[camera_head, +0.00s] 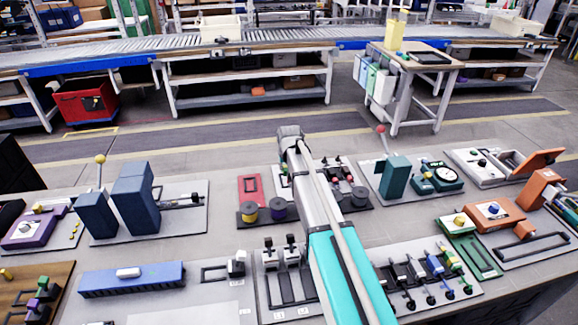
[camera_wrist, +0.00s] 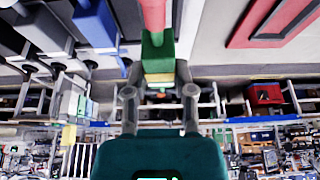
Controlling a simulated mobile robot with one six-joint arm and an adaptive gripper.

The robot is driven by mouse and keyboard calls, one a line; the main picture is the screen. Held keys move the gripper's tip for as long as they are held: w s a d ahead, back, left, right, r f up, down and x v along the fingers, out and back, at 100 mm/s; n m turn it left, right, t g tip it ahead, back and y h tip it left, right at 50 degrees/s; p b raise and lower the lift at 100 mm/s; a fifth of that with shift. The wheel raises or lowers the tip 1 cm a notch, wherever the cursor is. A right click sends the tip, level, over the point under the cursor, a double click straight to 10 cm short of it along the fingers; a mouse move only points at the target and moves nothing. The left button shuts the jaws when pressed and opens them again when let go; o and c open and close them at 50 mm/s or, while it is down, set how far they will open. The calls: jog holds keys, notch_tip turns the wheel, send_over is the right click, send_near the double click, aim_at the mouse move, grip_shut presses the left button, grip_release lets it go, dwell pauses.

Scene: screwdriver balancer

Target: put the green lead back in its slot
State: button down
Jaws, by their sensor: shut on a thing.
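My gripper (camera_wrist: 158,98) shows in the wrist view with its two fingers closed on a green block, which I take for the green lead (camera_wrist: 157,52). The block has a yellowish band near the fingers, and a pink-red cylindrical part runs from it to the top edge. In the head view my arm crosses the middle of the bench and hides the gripper and what it holds. I cannot make out the lead's slot with certainty in either view.
The red plate (camera_head: 251,190) lies left of my arm; a red frame also shows in the wrist view (camera_wrist: 283,22). Spools (camera_head: 249,212) stand close by. A plate of several colored levers (camera_head: 425,275) lies right of my arm. Blue blocks (camera_head: 135,195) stand at left.

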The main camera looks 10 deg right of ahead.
jog(key=shift+f+b, duration=1.1)
jog(key=shift+f, duration=0.35)
jog(key=shift+f+b, duration=0.6)
dwell(0.4)
jog(key=shift+c, duration=1.9)
grip_release()
jog(key=shift+r, duration=0.1)
